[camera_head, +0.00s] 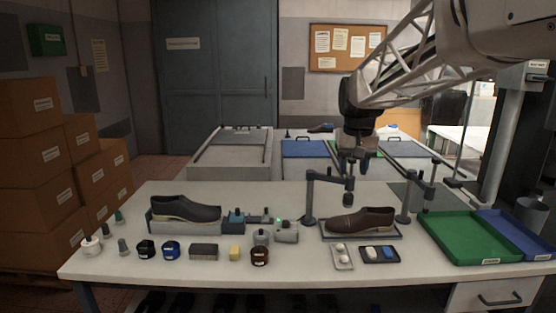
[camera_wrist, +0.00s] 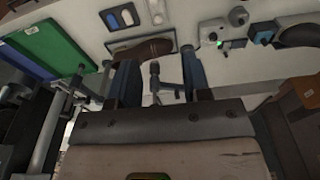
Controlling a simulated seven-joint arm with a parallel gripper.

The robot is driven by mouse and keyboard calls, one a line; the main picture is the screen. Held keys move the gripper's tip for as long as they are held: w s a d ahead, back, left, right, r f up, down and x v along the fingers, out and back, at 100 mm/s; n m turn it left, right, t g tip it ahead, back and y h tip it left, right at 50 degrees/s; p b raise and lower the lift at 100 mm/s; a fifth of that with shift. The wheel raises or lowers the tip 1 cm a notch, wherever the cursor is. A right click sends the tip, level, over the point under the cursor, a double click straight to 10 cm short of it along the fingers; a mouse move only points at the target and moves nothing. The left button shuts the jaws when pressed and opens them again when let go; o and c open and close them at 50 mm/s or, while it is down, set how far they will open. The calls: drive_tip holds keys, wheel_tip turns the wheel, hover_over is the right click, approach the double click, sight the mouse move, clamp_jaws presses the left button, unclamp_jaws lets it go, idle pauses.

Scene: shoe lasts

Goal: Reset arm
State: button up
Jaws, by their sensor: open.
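My gripper (camera_head: 350,158) hangs pointing down over the back of the workbench, behind the brown shoe. In the wrist view my gripper (camera_wrist: 163,70) shows two dark fingers spread apart with nothing gripped between them. A brown shoe (camera_head: 360,221) lies on a dark tray at the right middle of the bench; it also shows in the wrist view (camera_wrist: 140,50), beyond the fingers. A dark grey shoe (camera_head: 185,210) sits on a grey block at the left.
A green tray (camera_head: 462,240) and a blue tray (camera_head: 520,232) stand at the bench's right end. Grey posts with arms (camera_head: 309,195) flank the brown shoe. Jars, a brush and a yellow block (camera_head: 235,254) line the front. Cardboard boxes (camera_head: 30,165) are stacked at the left.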

drive_tip(key=s+f, duration=0.4)
drive_tip(key=s, duration=0.8)
drive_tip(key=s+f, duration=0.4)
drive_tip(key=s, duration=0.8)
drive_tip(key=s+f+t, duration=0.1)
drive_tip(key=s+f, duration=0.4)
drive_tip(key=s, duration=0.6)
drive_tip(key=shift+s+a, duration=0.25)
drive_tip(key=shift+s, duration=0.15)
drive_tip(key=shift+f, duration=0.1)
